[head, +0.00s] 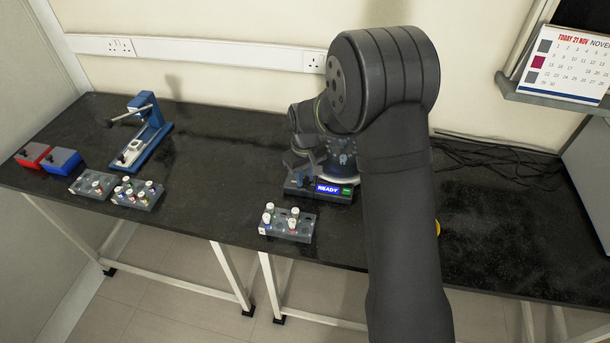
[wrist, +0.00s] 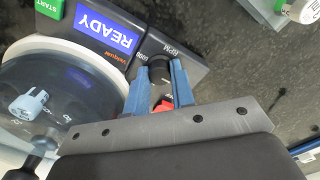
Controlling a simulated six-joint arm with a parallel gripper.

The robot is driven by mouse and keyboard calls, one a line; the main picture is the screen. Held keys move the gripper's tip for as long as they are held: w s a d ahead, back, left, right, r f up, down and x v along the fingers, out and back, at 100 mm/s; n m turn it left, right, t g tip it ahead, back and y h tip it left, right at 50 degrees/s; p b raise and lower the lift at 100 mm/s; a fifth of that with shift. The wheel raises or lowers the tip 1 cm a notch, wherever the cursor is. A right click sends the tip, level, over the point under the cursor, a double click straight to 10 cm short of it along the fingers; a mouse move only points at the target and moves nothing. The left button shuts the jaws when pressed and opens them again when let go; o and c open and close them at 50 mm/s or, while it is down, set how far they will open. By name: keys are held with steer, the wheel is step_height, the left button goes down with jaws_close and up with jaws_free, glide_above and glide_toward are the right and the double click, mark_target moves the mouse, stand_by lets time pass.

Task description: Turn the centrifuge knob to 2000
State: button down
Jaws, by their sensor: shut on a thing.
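The centrifuge (head: 318,190) stands on the black bench with a lit blue READY display and a green START button. In the wrist view its READY display (wrist: 103,32) is at the upper left, with the lidded round bowl (wrist: 60,95) below it. The dark RPM knob (wrist: 160,68) sits at the corner of the front panel. My gripper (wrist: 159,72) has its two blue fingers on either side of the knob and is shut on it. The dial's numbers are mostly hidden or too small to read, so the knob's setting cannot be told.
A grey rack (head: 288,228) with several capped tubes stands in front of the centrifuge. Two more tube racks, a red box (head: 33,155), a blue box (head: 60,160) and a blue hand press (head: 150,140) are at the left. Cables (head: 500,150) lie at the back right.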

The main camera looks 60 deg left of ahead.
mark_target(305, 178)
steer(key=c, duration=1.2)
jaws_free()
steer(key=shift+c, duration=0.2)
step_height(305, 178, up, 18)
steer(key=shift+f, duration=0.25)
steer(key=shift+f, duration=0.1)
step_height(305, 178, down, 17)
steer(key=shift+f, duration=0.15)
